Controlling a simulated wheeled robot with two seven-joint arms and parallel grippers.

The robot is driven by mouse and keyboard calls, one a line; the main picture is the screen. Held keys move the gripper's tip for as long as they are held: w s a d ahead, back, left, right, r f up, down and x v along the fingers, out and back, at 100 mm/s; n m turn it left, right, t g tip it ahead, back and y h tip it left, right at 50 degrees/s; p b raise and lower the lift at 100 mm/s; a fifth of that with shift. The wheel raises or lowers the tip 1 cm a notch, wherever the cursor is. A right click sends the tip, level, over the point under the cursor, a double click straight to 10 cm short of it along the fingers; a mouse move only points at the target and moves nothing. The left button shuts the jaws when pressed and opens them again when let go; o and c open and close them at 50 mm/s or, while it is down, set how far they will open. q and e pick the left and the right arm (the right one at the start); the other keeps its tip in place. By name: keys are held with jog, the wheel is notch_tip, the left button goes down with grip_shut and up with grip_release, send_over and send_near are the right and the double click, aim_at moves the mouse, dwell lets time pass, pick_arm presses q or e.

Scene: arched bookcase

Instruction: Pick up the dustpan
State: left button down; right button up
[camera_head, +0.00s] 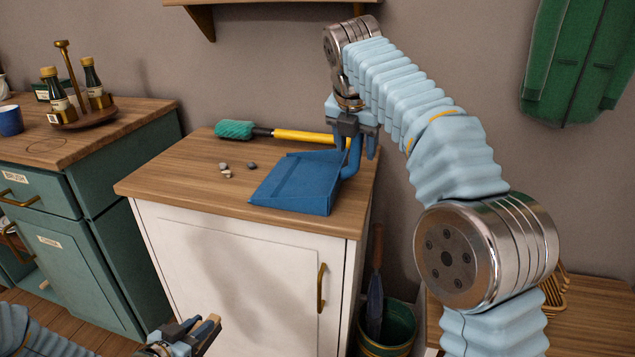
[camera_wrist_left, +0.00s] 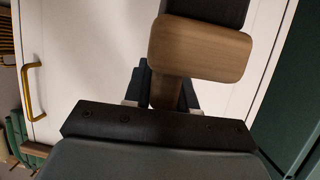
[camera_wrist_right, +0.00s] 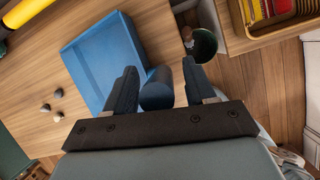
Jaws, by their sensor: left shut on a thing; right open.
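The blue dustpan (camera_head: 300,182) lies on the wooden top of the white cabinet, its handle (camera_head: 352,160) toward the right edge. My right gripper (camera_head: 354,140) is above the handle, pointing down. In the right wrist view its open fingers (camera_wrist_right: 160,72) are on either side of the blue handle (camera_wrist_right: 157,92), and the pan (camera_wrist_right: 103,58) lies beyond. I cannot tell whether the fingers touch it. My left gripper (camera_head: 190,335) is low in front of the cabinet, shut on a wooden-handled thing (camera_wrist_left: 200,48) with a dark end; the rest of it is out of view.
A yellow-handled duster with a green head (camera_head: 235,130) lies behind the dustpan. Several small stones (camera_head: 226,170) lie left of it. A green bin (camera_head: 390,328) stands right of the white cabinet (camera_head: 230,270). A teal cabinet (camera_head: 95,230) with bottles stands left.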

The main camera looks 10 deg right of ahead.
pick_arm(q)
jog(key=shift+r, duration=0.15)
pick_arm(e)
jog(key=shift+s+r, duration=0.15)
grip_shut()
pick_arm(q)
jog(key=shift+r, duration=0.1)
pick_arm(e)
jog(key=shift+r, duration=0.1)
